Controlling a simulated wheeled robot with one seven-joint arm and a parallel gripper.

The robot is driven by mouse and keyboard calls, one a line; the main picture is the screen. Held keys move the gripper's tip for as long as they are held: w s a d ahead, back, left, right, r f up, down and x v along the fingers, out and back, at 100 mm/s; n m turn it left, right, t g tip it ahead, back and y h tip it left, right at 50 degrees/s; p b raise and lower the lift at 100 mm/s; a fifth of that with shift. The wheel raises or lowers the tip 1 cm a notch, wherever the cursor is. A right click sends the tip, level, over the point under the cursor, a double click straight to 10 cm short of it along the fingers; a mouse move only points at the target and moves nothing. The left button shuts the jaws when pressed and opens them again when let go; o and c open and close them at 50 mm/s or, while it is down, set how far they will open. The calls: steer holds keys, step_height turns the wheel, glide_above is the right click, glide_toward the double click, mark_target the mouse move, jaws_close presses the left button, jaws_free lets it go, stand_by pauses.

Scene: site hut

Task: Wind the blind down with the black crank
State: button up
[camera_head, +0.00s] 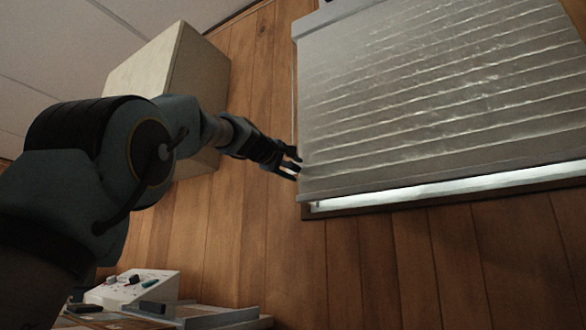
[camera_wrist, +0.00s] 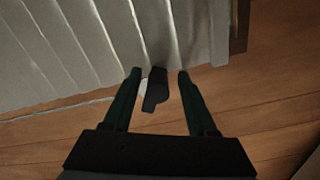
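The pale slatted blind (camera_head: 430,100) covers most of the window, with a bright strip of uncovered window below its lower edge. It also fills the upper left of the wrist view (camera_wrist: 75,50). The black crank (camera_wrist: 155,92) shows in the wrist view between my fingers, with gaps visible on both sides. My gripper (camera_head: 294,168) is at the blind's lower left edge in the head view, and its fingers (camera_wrist: 158,73) are open around the crank in the wrist view. I cannot make out the crank in the head view.
A pale wall cabinet (camera_head: 160,80) hangs left of the blind, close behind my arm. A white control box (camera_head: 135,287) with knobs stands on a surface at lower left. The wood-panelled wall (camera_head: 400,265) below the window is clear.

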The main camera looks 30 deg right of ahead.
steer(key=b+v, duration=0.1)
steer(key=v, duration=1)
stand_by(0.6)
